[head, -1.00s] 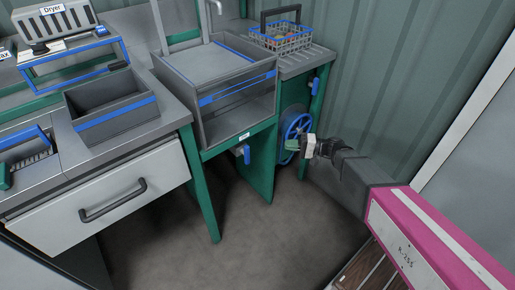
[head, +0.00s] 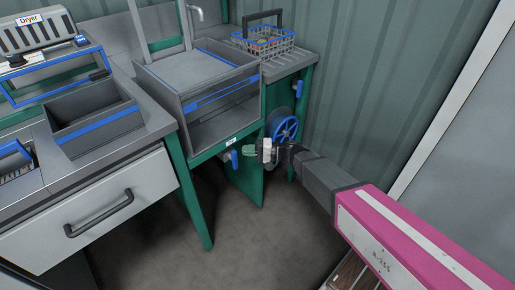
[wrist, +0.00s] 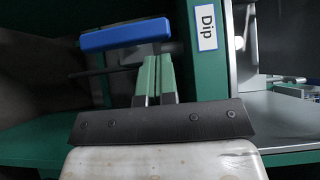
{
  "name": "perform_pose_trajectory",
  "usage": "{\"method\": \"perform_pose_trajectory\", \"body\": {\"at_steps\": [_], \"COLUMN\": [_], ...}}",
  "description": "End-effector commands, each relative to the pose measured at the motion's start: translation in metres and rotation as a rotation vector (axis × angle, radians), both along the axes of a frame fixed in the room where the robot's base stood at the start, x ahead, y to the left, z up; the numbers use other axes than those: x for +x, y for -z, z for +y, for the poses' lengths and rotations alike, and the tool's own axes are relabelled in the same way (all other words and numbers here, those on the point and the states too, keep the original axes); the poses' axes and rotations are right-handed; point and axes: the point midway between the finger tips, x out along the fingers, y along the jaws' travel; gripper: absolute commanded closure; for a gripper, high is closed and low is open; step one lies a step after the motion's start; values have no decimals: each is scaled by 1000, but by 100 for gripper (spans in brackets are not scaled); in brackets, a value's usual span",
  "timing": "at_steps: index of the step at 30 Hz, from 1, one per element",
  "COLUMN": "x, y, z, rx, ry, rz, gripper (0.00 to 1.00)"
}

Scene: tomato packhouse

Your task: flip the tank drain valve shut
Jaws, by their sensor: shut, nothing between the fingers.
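The drain valve's blue lever (head: 235,158) hangs straight down under the front of the grey tank (head: 222,119), below the Dip label (head: 231,140). In the wrist view the lever (wrist: 125,36) lies across the upper left, as that picture is turned on its side. My gripper (head: 249,152) is shut and empty, its green fingertips close together. It is just right of the lever in the head view. The fingertips also show in the wrist view (wrist: 153,62), pointing at the lever's edge near its pivot end. I cannot tell whether they touch it.
A blue handwheel (head: 285,130) is behind my wrist, and another blue handle (head: 298,88) is on the bench's right side. Green table legs (head: 194,190) flank the valve. A wire basket (head: 264,40) stands on the bench. The floor below is clear.

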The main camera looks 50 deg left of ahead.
Motion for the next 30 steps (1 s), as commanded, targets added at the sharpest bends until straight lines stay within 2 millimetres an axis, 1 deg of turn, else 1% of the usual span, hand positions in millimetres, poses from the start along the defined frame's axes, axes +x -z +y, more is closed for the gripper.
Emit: {"method": "perform_pose_trajectory", "body": {"at_steps": [1, 6, 20, 30], "x": [-6, -14, -15, -18], "y": [0, 0, 0, -3], "z": [-1, 0, 0, 0], "rx": [0, 0, 1, 1], "ry": [0, 1, 1, 1], "rz": [0, 0, -8, -69], "gripper": [100, 100, 100, 100]}}
